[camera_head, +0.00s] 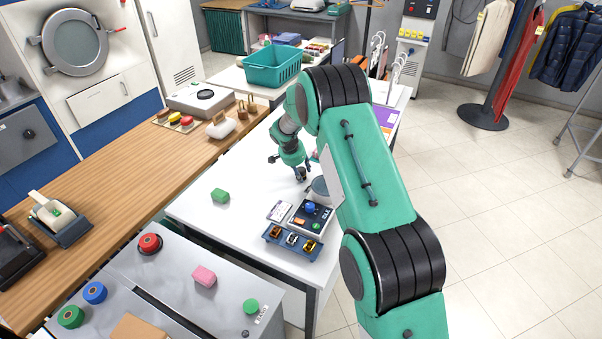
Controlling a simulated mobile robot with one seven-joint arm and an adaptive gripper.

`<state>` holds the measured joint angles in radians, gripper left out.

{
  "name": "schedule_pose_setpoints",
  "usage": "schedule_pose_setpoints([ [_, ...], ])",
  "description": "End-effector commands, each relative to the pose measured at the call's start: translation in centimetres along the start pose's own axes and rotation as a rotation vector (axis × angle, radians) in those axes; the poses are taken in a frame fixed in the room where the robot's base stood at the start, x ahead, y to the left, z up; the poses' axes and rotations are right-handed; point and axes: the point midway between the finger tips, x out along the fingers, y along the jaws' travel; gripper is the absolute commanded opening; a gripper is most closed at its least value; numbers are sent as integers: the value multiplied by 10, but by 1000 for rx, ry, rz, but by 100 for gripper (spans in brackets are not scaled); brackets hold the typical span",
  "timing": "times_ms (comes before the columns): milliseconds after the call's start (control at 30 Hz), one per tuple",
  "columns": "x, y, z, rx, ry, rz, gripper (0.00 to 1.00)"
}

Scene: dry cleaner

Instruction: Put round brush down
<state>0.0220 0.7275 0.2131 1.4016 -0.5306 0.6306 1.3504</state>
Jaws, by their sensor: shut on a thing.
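My gripper (301,172) is above the white table (200,213), left of my forearm, pointing down. It is shut on a small dark thing, taken to be the round brush; it is tiny in this view and mostly hidden by the fingers. I cannot tell whether it touches the table top. A grey round dish (319,188) is just right of and nearer than the gripper, partly hidden by my arm.
A teal basket (272,68) stands behind. Table room left of the gripper is clear.

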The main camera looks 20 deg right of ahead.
Motion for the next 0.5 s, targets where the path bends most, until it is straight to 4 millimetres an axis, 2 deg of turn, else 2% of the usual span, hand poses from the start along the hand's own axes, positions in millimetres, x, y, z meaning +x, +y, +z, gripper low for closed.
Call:
schedule_pose_setpoints([
  [367, 2, 0, 1, 0, 0, -1, 14],
  [400, 2, 0, 1, 0, 0, 0, 44],
  [500, 2, 0, 0, 0, 0, 0, 59],
])
